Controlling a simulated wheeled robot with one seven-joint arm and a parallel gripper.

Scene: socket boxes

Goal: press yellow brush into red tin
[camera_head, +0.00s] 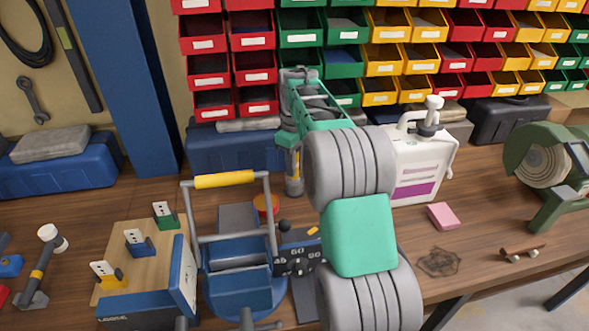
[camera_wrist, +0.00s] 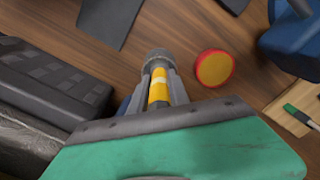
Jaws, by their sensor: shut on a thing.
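The yellow brush (camera_wrist: 158,90) is between the fingers of my gripper (camera_wrist: 157,98), which is shut on it. Its yellow part has a pale band, and a grey end points down toward the table. In the head view my gripper (camera_head: 293,178) holds the brush upright or nearly so, mostly hidden by the fingers and arm. The red tin (camera_head: 266,204) is a low round tin with an orange-yellow top, standing on the table left of the gripper. In the wrist view the tin (camera_wrist: 214,68) is right of the brush, apart from it.
A blue machine with a yellow handle (camera_head: 224,180) stands left of the tin. A blue case (camera_head: 230,150) lies behind. A white canister (camera_head: 420,165) and a pink block (camera_head: 442,216) are at right.

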